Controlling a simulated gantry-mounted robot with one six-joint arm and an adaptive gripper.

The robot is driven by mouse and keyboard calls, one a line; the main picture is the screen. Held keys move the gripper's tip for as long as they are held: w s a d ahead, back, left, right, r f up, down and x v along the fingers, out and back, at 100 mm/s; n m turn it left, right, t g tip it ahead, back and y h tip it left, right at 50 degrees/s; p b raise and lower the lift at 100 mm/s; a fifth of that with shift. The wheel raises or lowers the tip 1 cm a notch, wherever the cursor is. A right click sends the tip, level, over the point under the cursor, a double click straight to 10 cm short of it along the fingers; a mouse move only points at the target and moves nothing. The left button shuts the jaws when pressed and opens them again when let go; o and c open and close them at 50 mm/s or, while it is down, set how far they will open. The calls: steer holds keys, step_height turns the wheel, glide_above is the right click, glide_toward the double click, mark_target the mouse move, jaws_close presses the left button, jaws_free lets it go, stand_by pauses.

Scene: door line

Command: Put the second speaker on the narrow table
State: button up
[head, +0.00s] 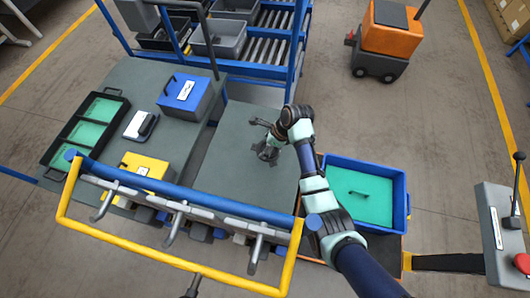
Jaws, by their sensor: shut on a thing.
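My gripper (267,153) is shut on a small dark thing low over the grey narrow table (226,160), near its right side. The held thing is mostly hidden by the fingers; it is in the place of the speaker, but its shape is not clear. I cannot tell whether it touches the tabletop. No other speaker can be made out for certain.
A blue tote (401,212) with a teal liner and a black handle stands right of my arm. A wider table (130,82) at left bears a blue box (187,96), a yellow box (148,168) and a black tray (70,125). A yellow-framed rack (160,252) stands in front.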

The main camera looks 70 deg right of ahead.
steer(key=shift+f+b, duration=0.7)
steer(key=shift+f, duration=2.5)
steer(key=shift+f, duration=0.2)
steer(key=o, duration=1.3)
steer(key=p+v, duration=0.3)
steer(key=v, duration=0.9)
steer(key=shift+r, duration=0.2)
